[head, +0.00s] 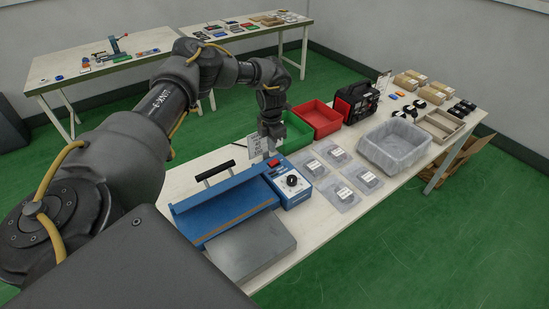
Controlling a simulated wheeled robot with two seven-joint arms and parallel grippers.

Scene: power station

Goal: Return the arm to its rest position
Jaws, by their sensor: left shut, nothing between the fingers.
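My left arm comes in from the left and reaches over the near table. My left gripper (270,141) is shut and empty. It points down just behind the blue sealing machine (235,200), near its control box with a red switch and black dial (292,182). A small white label card (256,146) stands right beside the fingers; I cannot tell whether they touch. My right gripper is not in view.
The table (385,193) holds a green tray (293,133), a red tray (318,119), a black and red power unit (356,101), several bagged discs (340,193) and a grey lined bin (395,145). Another table (120,68) stands behind.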

